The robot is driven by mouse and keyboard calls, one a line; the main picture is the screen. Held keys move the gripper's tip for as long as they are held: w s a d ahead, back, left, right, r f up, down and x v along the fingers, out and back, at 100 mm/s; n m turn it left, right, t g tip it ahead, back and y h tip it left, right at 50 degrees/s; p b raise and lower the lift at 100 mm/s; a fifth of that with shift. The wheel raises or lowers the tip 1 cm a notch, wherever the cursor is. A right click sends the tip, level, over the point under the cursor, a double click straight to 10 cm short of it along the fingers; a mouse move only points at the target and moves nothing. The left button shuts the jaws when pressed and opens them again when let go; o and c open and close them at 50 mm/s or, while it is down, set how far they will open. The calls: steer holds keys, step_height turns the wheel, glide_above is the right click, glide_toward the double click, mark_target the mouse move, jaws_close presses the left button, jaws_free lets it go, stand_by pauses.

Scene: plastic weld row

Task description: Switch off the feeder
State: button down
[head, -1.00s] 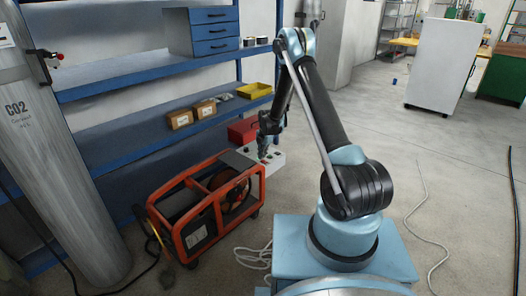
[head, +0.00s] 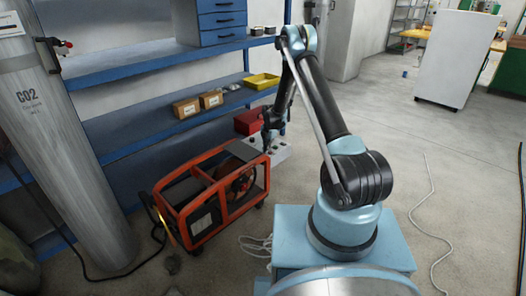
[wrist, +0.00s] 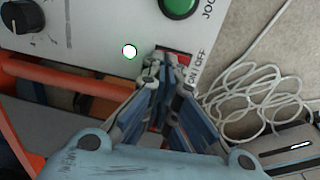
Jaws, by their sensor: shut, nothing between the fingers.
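The feeder (head: 190,240) is an orange-framed unit with a wire spool inside, standing on the floor in front of the shelves. Its light grey control panel (head: 282,153) also shows close up in the wrist view (wrist: 95,25). A red rocker switch (wrist: 183,58) marked ON/OFF sits at the panel's lower edge, partly hidden by my fingertips. A round lamp (wrist: 129,52) to its left glows white-green. My gripper (head: 268,146) is shut and empty, with its tips (wrist: 164,70) at or just over the switch; I cannot tell if they touch it.
A green JOG button (wrist: 178,5) and a black knob (wrist: 22,18) are on the same panel. A coiled white cable (wrist: 250,95) lies on the floor beside it. The blue shelf (head: 150,65) and CO2 cylinder (head: 70,150) stand behind and left.

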steer(key=shift+a, duration=0.2)
steer(key=shift+d, duration=0.2)
steer(key=shift+d, duration=0.15)
steer(key=shift+s+d, duration=0.45)
steer(key=shift+d, duration=0.05)
steer(key=shift+r, duration=0.15)
step_height(320, 180, up, 14)
steer(key=s+d, duration=0.1)
steer(key=shift+d+f, duration=0.15)
steer(key=shift+f, duration=0.05)
stand_by(0.3)
